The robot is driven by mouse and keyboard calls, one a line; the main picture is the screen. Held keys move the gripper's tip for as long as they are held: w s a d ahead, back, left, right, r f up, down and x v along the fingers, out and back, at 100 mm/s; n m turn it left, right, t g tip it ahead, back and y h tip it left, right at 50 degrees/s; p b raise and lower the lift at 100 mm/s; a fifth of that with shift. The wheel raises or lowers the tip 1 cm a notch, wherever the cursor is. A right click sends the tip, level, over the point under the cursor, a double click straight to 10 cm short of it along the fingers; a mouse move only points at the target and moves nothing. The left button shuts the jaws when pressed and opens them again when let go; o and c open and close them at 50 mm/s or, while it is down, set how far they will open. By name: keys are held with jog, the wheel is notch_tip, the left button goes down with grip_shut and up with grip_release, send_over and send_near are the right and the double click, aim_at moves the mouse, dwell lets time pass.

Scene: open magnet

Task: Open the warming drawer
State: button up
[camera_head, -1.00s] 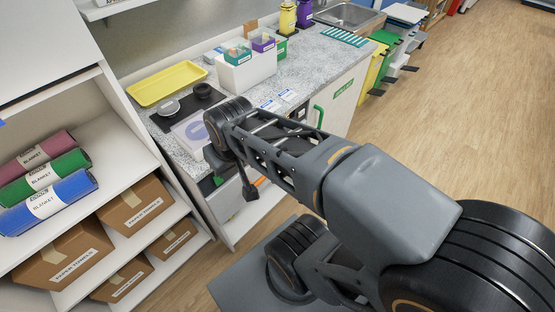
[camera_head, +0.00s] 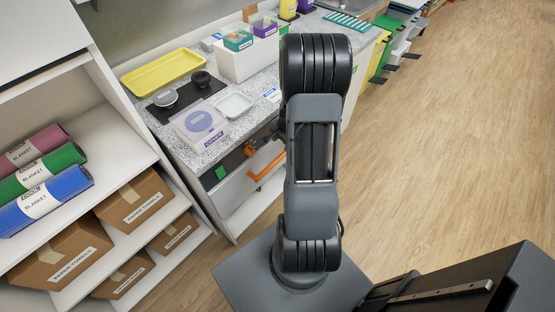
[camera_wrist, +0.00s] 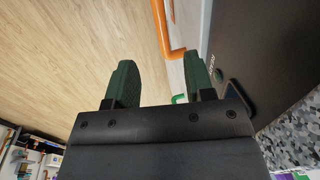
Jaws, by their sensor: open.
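The drawer front (camera_head: 236,190) is a pale grey panel under the counter, with an orange bar handle (camera_head: 267,166). In the wrist view the orange handle (camera_wrist: 161,28) shows beyond my fingertips, its bent end near the right finger. I cannot tell whether it touches that finger. A dark panel (camera_wrist: 236,50) with small lettering lies to the right of the handle. My gripper (camera_wrist: 159,62) is open, with two green fingers apart and nothing seen held between them. In the head view my arm hides most of the gripper and part of the cabinet front.
The counter (camera_head: 225,125) carries a yellow tray (camera_head: 165,74), a clear-lidded box (camera_head: 199,125), a white dish (camera_head: 234,104) and a white bin (camera_head: 246,63). A shelf with rolled blankets (camera_head: 45,185) and boxes (camera_head: 135,198) stands at left. The wooden floor (camera_head: 440,150) at right is clear.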

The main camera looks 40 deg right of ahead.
aim_at(278, 159)
jog(key=f, duration=0.4)
jog(key=w+f+b, duration=0.1)
jog(key=f, duration=0.4)
jog(key=w+f+b, duration=0.1)
jog(key=f, duration=0.3)
jog(key=shift+w+a+f, duration=0.1)
jog(key=shift+w+f, duration=0.15)
jog(key=shift+f, duration=0.05)
jog(key=shift+c, duration=0.4)
grip_shut()
